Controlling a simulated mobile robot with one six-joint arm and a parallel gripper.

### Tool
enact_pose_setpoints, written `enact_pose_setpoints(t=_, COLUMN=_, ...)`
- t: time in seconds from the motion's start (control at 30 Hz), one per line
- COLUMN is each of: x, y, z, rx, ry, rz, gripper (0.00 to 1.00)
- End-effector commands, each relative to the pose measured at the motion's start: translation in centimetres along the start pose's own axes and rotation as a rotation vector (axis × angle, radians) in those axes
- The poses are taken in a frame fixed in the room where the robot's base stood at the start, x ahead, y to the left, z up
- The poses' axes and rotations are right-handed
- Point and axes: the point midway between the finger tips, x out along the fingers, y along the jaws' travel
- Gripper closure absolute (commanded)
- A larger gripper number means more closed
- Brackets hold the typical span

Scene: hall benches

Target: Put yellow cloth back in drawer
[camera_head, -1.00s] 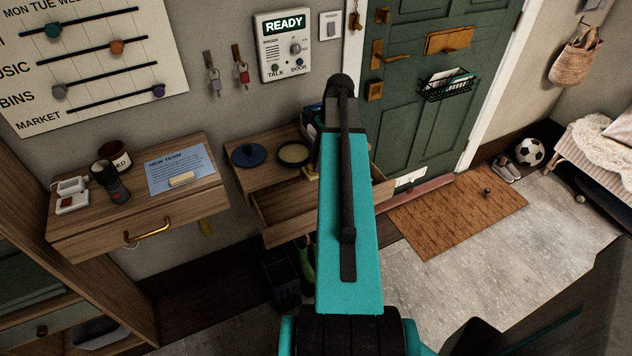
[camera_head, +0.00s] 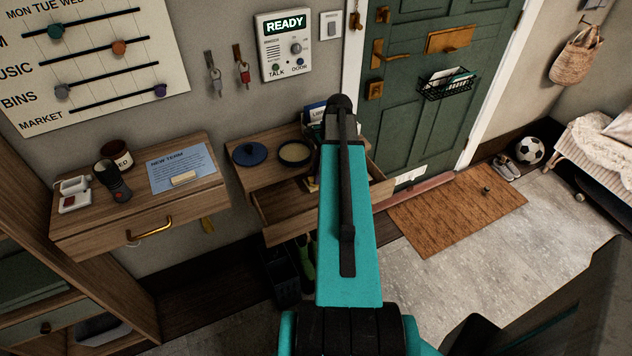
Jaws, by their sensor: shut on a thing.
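An open wooden drawer (camera_head: 290,208) juts from the right-hand wall shelf (camera_head: 240,172); its right part is behind my arm.
A blue round lid (camera_head: 249,154) and a round dish (camera_head: 295,153) sit on the shelf beside the drawer. The left unit's drawer (camera_head: 150,228) is shut, with a torch (camera_head: 113,181) and a notice (camera_head: 182,167) on top.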

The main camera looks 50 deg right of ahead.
Motion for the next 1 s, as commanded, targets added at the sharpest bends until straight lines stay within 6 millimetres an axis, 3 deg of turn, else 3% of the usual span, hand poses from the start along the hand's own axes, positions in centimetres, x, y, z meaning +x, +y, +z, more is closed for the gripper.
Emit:
enact_pose_setpoints(t=0.43, x=3.2, y=0.0, z=-1.0, rx=0.001, ry=-0.001, rz=0.001, gripper=1.0)
enact_pose_setpoints(t=0.9, x=3.8, y=0.1, z=-1.1, rx=0.001, ry=0.0, rz=0.0, gripper=1.0)
enact_pose_setpoints(t=0.93, x=3.7, y=0.1, z=-1.1, rx=0.001, ry=0.0, rz=0.0, gripper=0.8)
enact_pose_setpoints(t=1.0, x=3.7, y=0.1, z=-1.1, rx=0.001, ry=0.0, rz=0.0, gripper=0.77)
